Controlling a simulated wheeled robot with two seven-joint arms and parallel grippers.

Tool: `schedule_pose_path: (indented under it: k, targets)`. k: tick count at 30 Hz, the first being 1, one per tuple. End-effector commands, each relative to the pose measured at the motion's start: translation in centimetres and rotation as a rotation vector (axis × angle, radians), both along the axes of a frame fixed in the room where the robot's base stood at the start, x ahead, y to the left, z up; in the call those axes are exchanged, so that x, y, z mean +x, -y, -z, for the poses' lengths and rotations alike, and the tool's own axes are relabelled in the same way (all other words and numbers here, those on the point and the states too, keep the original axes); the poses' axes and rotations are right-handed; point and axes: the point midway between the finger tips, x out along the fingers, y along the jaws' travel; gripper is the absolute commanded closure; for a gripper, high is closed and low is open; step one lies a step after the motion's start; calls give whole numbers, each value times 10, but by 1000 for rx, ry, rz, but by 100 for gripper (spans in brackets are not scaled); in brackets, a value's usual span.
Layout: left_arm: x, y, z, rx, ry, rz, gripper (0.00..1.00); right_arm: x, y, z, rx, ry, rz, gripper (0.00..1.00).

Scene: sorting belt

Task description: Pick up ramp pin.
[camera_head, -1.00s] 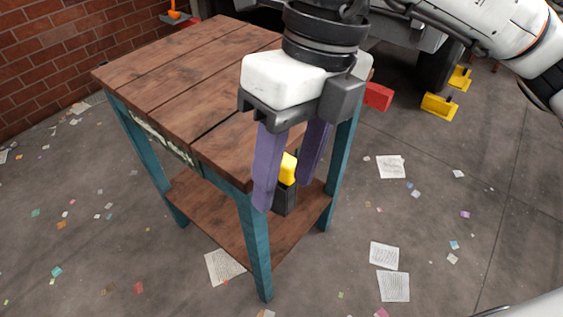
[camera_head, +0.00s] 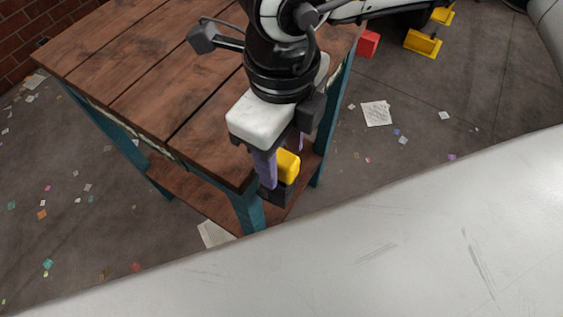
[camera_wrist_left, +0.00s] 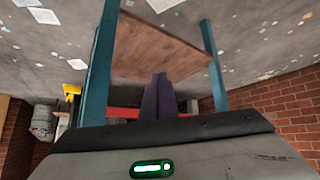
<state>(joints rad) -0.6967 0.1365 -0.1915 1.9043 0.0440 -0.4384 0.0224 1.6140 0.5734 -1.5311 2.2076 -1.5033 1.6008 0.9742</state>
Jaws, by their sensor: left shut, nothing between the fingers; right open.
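A yellow block (camera_head: 288,165) sits on a dark block (camera_head: 281,193) beside the near corner of the wooden table; I take the yellow part for the ramp pin. How the dark block is supported is unclear. My right gripper (camera_head: 283,165) reaches down from above. Contact cannot be told. My left gripper (camera_wrist_left: 158,97) is out of the head view. In the left wrist view its purple fingers are together and empty.
The wooden table (camera_head: 125,55) has teal legs and a lower shelf. A red block (camera_head: 368,43) and yellow pieces (camera_head: 423,43) lie on the floor behind it. Paper scraps litter the floor. A large white surface (camera_head: 400,245) fills the lower right of the head view.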

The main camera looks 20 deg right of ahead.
Motion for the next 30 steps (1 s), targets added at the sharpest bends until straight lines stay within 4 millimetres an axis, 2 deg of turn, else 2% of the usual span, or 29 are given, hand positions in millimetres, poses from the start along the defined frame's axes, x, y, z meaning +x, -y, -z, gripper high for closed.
schedule_pose_path:
  k: [1, 6, 13, 14, 22, 30]
  targets:
    - [3, 0, -7, -1, 6, 0, 100, 0, 1, 5, -1, -3, 0, 53]
    - [11, 1, -12, -3, 25, -1, 100, 1, 1, 24, -1, -1, -1, 53]
    - [13, 1, -13, -3, 29, -1, 100, 1, 1, 26, 1, 1, -1, 53]
    - [13, 1, -13, -3, 29, -1, 100, 1, 1, 26, 1, 1, -1, 55]
    - [10, 0, -11, -3, 23, -1, 100, 1, 1, 26, 1, 1, -1, 100]
    - [7, 0, -10, -2, 16, -2, 100, 1, 1, 25, 2, 2, -1, 100]
